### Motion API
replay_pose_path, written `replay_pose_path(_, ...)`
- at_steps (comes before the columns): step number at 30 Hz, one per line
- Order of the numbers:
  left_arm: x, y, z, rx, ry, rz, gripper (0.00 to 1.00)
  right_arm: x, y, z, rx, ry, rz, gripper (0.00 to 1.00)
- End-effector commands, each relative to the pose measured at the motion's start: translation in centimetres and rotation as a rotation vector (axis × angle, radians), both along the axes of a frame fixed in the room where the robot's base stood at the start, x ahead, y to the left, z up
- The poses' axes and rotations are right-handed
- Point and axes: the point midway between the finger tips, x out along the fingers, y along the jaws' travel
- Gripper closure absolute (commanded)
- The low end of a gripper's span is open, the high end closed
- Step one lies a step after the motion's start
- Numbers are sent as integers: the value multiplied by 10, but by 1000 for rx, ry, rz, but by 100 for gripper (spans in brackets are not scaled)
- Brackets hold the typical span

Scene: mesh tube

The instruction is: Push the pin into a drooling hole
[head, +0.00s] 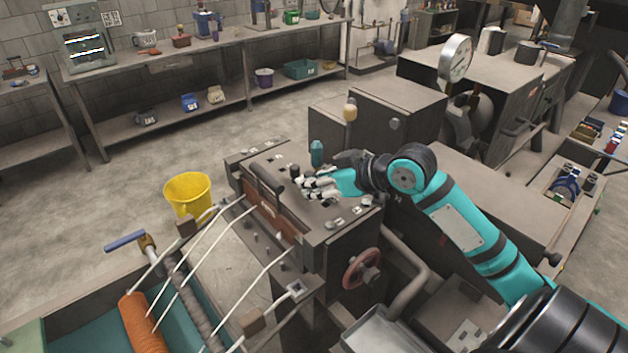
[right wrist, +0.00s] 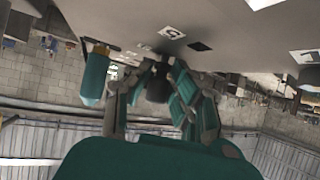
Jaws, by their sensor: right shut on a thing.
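My right gripper (head: 308,187) is over the top plate of the grey machine (head: 268,158), with its arm coming in from the right. In the right wrist view its fingers (right wrist: 160,88) are shut around a dark cylindrical pin (right wrist: 158,84), close to the plate and a number tag (right wrist: 171,32). A dark peg (head: 295,171) shows by the fingertips in the head view. I cannot tell which hole drools. My left gripper is out of view.
White strands (head: 188,287) run from the machine's front to an orange roller (head: 143,322). A red handwheel (head: 362,268) is on the right side. A yellow bucket (head: 187,192) stands left on open floor. A lever with a tan knob (head: 350,112) rises behind.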

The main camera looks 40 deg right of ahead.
Motion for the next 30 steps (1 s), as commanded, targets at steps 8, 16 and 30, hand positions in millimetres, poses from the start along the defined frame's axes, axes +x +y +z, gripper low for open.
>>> replay_pose_path(8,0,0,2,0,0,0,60,-1,0,-3,-1,9,2,100)
replay_pose_path(16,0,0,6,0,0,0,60,-1,1,-2,-1,10,2,100)
replay_pose_path(30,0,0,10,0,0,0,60,-1,0,-1,-1,7,1,100)
